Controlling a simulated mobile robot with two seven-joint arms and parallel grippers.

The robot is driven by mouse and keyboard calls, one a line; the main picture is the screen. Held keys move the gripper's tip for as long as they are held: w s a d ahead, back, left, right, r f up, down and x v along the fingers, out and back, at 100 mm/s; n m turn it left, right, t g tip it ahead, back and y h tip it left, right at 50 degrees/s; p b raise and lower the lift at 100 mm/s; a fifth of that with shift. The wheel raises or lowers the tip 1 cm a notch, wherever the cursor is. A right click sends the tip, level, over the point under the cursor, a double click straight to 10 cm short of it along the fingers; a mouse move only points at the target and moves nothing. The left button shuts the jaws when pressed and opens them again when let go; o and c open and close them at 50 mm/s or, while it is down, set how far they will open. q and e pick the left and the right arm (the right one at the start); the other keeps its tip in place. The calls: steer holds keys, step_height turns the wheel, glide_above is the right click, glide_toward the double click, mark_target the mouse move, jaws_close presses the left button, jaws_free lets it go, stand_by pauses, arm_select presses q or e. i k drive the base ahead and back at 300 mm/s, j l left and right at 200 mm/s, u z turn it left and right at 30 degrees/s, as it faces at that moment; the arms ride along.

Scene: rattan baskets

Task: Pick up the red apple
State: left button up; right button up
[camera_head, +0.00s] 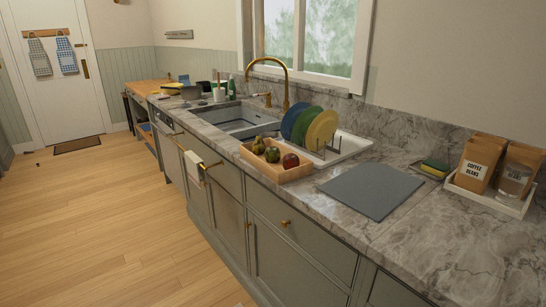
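The red apple (290,161) sits in a light wooden tray (280,174) near the front edge of the marble counter. It is at the right end of the tray, with other fruit in green and brownish tones (265,149) to its left. Neither of my grippers shows in the head view.
A rack with upright blue, green and yellow plates (319,130) stands right behind the tray. A grey mat (371,190) lies flat to the right. A sink (234,119) with a brass tap (284,81) is to the left. Coffee bags (479,162) stand far right. The wooden floor (98,225) is clear.

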mark_target(291, 160)
steer(key=i+j+z, duration=0.25)
steer(key=i+j, duration=0.6)
steer(key=i+j+u, duration=0.1)
steer(key=j, duration=0.25)
